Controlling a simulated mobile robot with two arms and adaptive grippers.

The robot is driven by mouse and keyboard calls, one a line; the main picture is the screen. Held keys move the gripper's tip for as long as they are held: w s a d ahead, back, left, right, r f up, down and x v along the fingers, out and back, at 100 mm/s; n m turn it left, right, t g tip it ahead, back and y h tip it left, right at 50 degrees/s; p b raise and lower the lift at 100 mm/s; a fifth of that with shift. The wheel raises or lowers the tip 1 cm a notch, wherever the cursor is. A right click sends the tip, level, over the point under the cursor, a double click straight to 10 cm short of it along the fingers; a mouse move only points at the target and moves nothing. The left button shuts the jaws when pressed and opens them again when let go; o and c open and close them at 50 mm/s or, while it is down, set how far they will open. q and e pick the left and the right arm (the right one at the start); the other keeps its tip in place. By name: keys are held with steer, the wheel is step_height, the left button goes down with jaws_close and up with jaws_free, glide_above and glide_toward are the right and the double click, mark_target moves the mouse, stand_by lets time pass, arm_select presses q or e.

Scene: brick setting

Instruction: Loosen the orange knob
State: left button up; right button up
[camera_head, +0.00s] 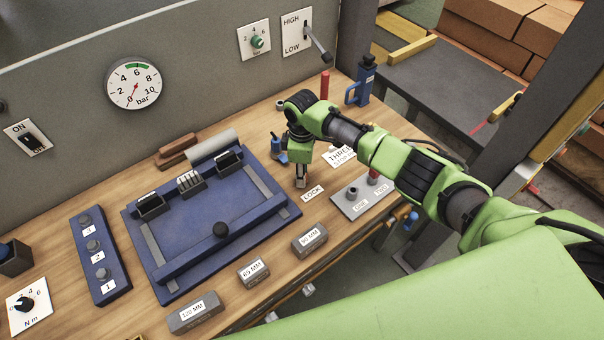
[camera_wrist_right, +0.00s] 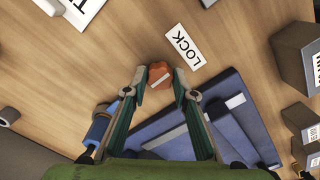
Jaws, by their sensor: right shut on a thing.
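The orange knob (camera_wrist_right: 158,72) sits on the wooden bench beside the white LOCK label (camera_wrist_right: 185,46) in the right wrist view. It has a pale line across its top. My right gripper (camera_wrist_right: 160,82) has a fingertip on each side of the knob and is shut on it. In the head view my right gripper (camera_head: 301,183) points down at the bench just above the LOCK label (camera_head: 312,193), and it hides the knob. My left gripper is not in view.
A blue fixture (camera_head: 160,282) with a black-knobbed bar lies to the left of the gripper. A grey plate with two posts (camera_head: 344,207) is to the right. A blue bottle-like tool (camera_head: 361,82) and a red cylinder (camera_head: 325,84) stand behind. Grey labelled blocks (camera_head: 309,240) line the front.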

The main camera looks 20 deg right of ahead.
steer(key=n, duration=0.4)
steer(key=shift+n+b, duration=0.35)
steer(key=shift+n, duration=0.05)
steer(key=n, duration=0.3)
steer(key=shift+n+b, duration=0.3)
steer(key=shift+b, duration=0.05)
steer(key=n+b, duration=0.1)
steer(key=n, duration=0.3)
steer(key=n+b, duration=0.1)
steer(key=n, duration=0.3)
steer(key=shift+n, duration=0.3)
steer(key=o, duration=1.1)
step_height(320, 180, up, 12)
steer(key=shift+r, duration=0.1)
